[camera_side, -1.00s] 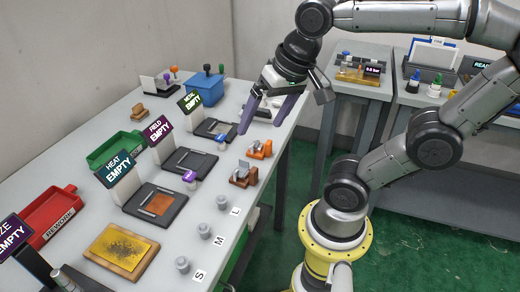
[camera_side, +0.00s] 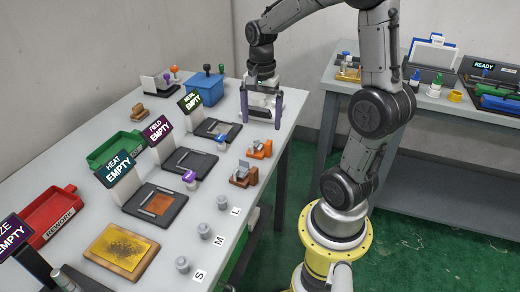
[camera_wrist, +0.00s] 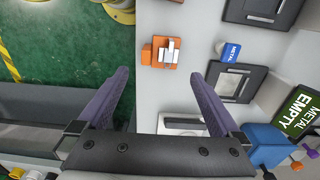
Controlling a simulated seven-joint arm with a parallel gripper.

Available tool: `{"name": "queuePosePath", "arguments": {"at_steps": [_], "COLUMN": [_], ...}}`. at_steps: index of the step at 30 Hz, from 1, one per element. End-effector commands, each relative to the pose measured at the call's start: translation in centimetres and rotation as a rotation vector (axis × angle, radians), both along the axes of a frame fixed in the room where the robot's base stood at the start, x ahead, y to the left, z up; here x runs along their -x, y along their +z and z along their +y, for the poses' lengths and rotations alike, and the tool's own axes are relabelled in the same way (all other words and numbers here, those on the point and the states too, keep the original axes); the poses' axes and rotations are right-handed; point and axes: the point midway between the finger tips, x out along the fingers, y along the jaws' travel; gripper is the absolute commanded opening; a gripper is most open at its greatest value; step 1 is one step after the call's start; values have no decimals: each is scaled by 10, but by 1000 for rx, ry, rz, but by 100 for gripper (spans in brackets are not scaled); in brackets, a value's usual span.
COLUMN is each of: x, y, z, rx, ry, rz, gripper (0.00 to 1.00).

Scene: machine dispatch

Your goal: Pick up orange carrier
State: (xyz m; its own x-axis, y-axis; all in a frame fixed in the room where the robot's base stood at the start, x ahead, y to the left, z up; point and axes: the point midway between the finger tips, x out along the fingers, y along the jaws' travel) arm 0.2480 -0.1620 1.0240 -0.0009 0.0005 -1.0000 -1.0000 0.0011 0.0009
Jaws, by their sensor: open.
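The orange carrier (camera_side: 259,149) sits near the table's right edge in the side view, with a pale piece standing in it. It also shows in the wrist view (camera_wrist: 158,52), upper middle, ahead of the fingers and between their lines. My gripper (camera_side: 262,122) points down over the far end of the table in the side view, beyond the orange carrier and apart from it. In the wrist view my gripper's (camera_wrist: 168,75) two purple fingers are spread wide with nothing between them.
A brown carrier (camera_side: 243,174) stands nearer the camera than the orange one. A blue-topped stamp (camera_side: 221,141) stands left of the orange carrier. The METAL station (camera_side: 216,130) and a blue box (camera_side: 205,88) are near my gripper. The table's right edge is close.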

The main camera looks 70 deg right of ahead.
Motion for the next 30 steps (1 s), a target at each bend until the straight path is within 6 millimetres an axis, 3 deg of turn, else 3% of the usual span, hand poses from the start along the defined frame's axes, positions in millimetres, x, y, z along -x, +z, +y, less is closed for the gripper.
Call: {"name": "queuePosePath", "arguments": {"at_steps": [3, 11, 19, 29, 30], "x": [0, 0, 0, -1, -1], "y": [-17, -35, -72, -78, -78], "z": [0, 2, 3, 3, 3], "rx": [-2, -1, -1, 1, 1], "ry": [1, 2, 1, 1, 2], "rz": [2, 2, 2, -1, -1], "gripper": [100, 100, 100, 100, 93]}}
